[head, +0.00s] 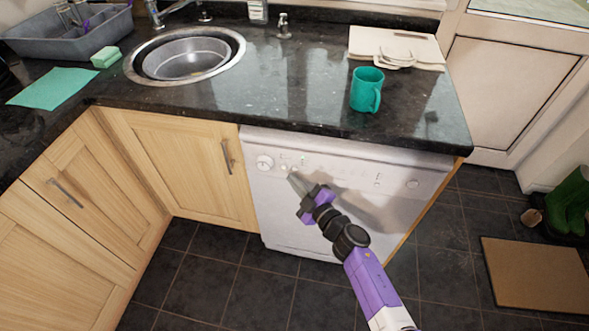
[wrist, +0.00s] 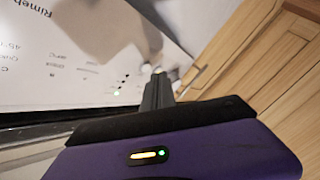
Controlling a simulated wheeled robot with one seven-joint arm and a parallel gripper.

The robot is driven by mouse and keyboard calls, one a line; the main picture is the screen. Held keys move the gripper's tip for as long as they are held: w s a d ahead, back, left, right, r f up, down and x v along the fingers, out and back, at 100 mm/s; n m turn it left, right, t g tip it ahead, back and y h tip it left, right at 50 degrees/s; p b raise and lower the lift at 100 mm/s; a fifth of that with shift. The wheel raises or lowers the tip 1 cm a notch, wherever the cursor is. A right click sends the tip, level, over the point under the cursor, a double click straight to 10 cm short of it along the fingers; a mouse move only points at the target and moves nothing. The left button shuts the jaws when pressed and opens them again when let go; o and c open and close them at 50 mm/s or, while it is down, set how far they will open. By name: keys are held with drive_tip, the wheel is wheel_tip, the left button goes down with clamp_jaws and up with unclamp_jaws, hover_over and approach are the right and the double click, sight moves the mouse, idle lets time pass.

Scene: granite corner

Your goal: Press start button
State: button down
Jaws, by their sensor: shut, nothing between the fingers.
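The white appliance (head: 335,185) is built in under the counter, with a control panel along its top. The panel has a round knob (head: 264,162) at its left, small marks and a small green light near the middle-left. My gripper (head: 293,177) is shut and empty, its fingertips in front of the panel's left part, just below and right of the knob. In the wrist view the shut fingers (wrist: 158,85) point at the panel (wrist: 70,60), with small pale round buttons (wrist: 147,69) right by the tips. I cannot tell whether the tips touch one.
The dark granite counter (head: 290,95) overhangs the appliance; a teal mug (head: 366,90) stands near its front edge. Wooden cupboards (head: 180,165) adjoin on the left. Green boots (head: 570,203) and a brown mat (head: 535,274) are on the floor at right.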

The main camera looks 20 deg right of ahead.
idle(0.3)
drive_tip(key=shift+w+d, duration=0.25)
drive_tip(key=shift+w, duration=0.1)
